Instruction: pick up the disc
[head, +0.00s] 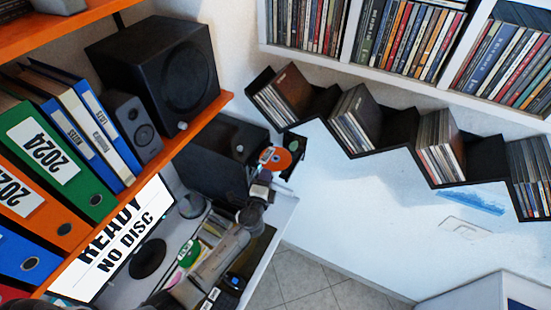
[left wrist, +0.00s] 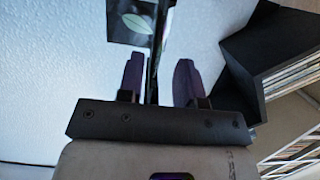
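An orange disc (head: 275,158) with a pale centre lies on a black open tray (head: 295,145) beside the dark computer case, in the head view. My left gripper (head: 262,182) is just below the disc in that view, close to it; contact cannot be told. In the left wrist view the two purple fingers of my left gripper (left wrist: 160,80) stand apart. A thin black edge (left wrist: 158,50) runs between them, with a gap to the right finger. A dark panel with a leaf picture (left wrist: 130,22) shows past the fingertips. My right gripper cannot be made out.
A monitor (head: 120,240) reads "READY NO DISC". A green disc (head: 190,254) and cases lie on the desk. Black zigzag wall shelves (head: 400,130) hold cases at the right. Binders and a speaker (head: 165,70) stand on the orange shelf (head: 150,172).

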